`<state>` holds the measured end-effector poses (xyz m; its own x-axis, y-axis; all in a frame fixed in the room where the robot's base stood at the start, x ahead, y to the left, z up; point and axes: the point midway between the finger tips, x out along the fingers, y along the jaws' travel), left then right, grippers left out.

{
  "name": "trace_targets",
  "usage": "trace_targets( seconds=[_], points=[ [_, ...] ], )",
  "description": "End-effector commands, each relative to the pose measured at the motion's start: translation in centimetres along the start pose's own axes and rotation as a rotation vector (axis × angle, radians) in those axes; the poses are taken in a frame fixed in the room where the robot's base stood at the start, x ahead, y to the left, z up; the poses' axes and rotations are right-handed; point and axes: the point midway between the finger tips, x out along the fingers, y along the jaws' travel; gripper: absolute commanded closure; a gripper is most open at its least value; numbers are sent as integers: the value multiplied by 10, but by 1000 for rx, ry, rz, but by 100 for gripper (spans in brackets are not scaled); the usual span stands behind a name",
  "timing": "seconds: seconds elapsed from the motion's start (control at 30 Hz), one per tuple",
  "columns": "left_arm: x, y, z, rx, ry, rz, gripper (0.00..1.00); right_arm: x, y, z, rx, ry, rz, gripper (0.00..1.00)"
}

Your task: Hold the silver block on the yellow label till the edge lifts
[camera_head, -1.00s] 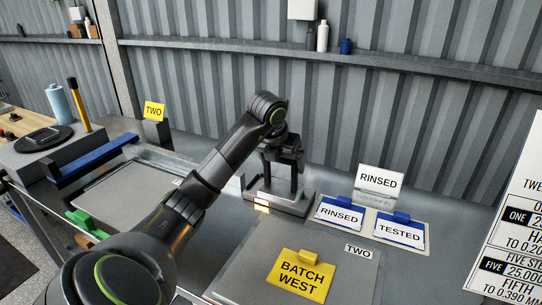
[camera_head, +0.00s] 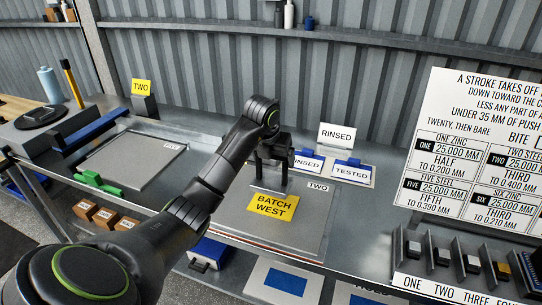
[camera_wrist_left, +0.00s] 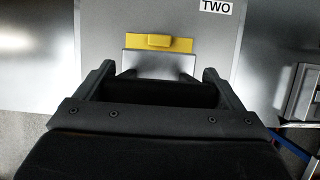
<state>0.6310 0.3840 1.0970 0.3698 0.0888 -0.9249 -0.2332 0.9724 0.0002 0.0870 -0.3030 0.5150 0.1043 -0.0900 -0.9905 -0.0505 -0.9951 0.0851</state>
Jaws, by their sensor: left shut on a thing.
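The yellow label (camera_head: 270,209), reading BATCH WEST, lies on a grey plate (camera_head: 312,222) marked TWO. My left gripper (camera_head: 271,184) points down just behind the label in the head view. In the left wrist view, the gripper (camera_wrist_left: 160,78) is shut on the silver block (camera_wrist_left: 160,64). The block overlaps the near part of the yellow label (camera_wrist_left: 183,45) in that view. Whether it touches the label or is just above it, I cannot tell. My right gripper is not in view.
Blue-clipped cards TESTED (camera_head: 351,174) and RINSED (camera_head: 310,164) lie behind the plate, with an upright RINSED sign (camera_head: 336,137). A rack with slotted blocks (camera_head: 440,258) and a large notice (camera_head: 475,150) stand at the right. Another plate (camera_head: 135,160) with a green clip lies left.

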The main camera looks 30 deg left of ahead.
Motion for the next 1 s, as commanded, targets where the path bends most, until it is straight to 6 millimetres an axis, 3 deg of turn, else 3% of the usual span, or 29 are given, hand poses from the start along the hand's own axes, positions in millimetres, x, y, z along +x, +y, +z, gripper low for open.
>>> trace_targets(
  seconds=[0.37,1.0],
  points=[
    [3,0,-1,0,-3,0,73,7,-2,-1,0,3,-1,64],
    [62,0,-26,0,-4,0,73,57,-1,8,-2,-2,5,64]
  ],
)
